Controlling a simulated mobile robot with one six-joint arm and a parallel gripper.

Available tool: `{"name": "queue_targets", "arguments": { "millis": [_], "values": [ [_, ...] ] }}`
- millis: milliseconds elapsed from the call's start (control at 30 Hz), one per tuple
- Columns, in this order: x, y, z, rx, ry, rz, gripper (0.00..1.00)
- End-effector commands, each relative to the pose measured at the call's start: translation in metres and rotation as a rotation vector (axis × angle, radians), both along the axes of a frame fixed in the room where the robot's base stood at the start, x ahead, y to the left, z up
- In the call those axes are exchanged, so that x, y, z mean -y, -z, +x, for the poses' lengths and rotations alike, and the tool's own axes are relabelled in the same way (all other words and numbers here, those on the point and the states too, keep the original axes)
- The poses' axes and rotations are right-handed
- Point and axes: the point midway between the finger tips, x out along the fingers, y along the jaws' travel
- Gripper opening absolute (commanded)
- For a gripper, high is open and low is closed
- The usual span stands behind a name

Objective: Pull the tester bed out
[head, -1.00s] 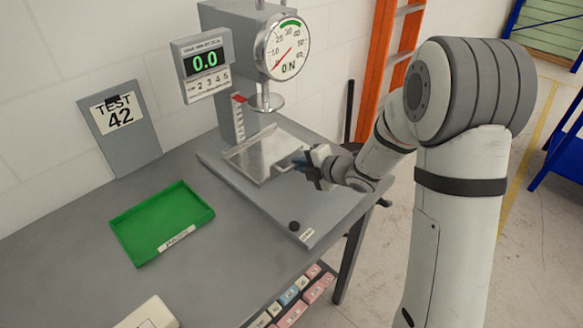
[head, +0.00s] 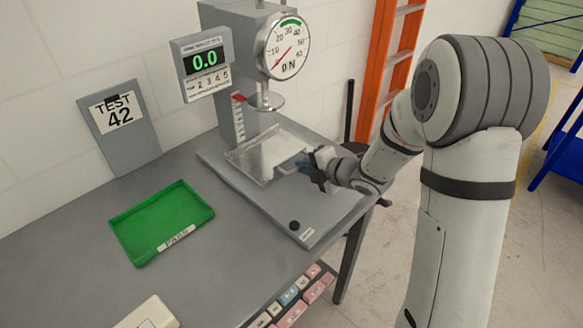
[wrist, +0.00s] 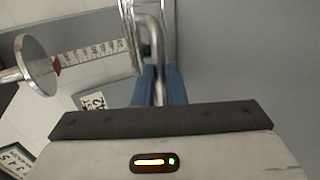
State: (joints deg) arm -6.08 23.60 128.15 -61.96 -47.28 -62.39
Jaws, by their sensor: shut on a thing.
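The tester bed (head: 266,156) is a shiny metal plate on the grey base of the foam tester, below the round compression plate (head: 267,101). My gripper (head: 304,166) is at the bed's front right edge, its blue fingers shut on the bed's handle. In the wrist view, the handle (wrist: 153,45) is a bent metal bar that runs down between the blue fingers (wrist: 160,86). The bed's edge (wrist: 133,30) shows beside it. The fingertips are partly hidden in the head view.
The tester's base (head: 300,205) has a black knob (head: 295,226) near its front end. A green tray (head: 160,220) lies on the table to the left. The dial gauge (head: 283,46) and a display reading 0.0 (head: 205,60) stand above. An orange ladder (head: 392,70) leans behind.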

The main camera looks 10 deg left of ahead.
Motion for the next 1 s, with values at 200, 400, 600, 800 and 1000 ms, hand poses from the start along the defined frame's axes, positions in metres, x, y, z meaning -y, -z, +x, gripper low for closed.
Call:
{"name": "queue_targets", "arguments": {
  "millis": [200, 400, 600, 800, 1000],
  "values": [
    [0.017, 0.002, -0.013, -0.004, 0.002, -0.002, 0.0],
    [0.031, 0.002, -0.025, -0.004, 0.002, -0.002, 0.0],
    [0.046, 0.002, -0.035, -0.004, 0.002, -0.002, 0.0],
    [0.06, 0.002, -0.047, -0.004, 0.003, -0.003, 0.0],
    [0.074, 0.002, -0.058, -0.003, 0.003, -0.003, 0.0]
  ]
}}
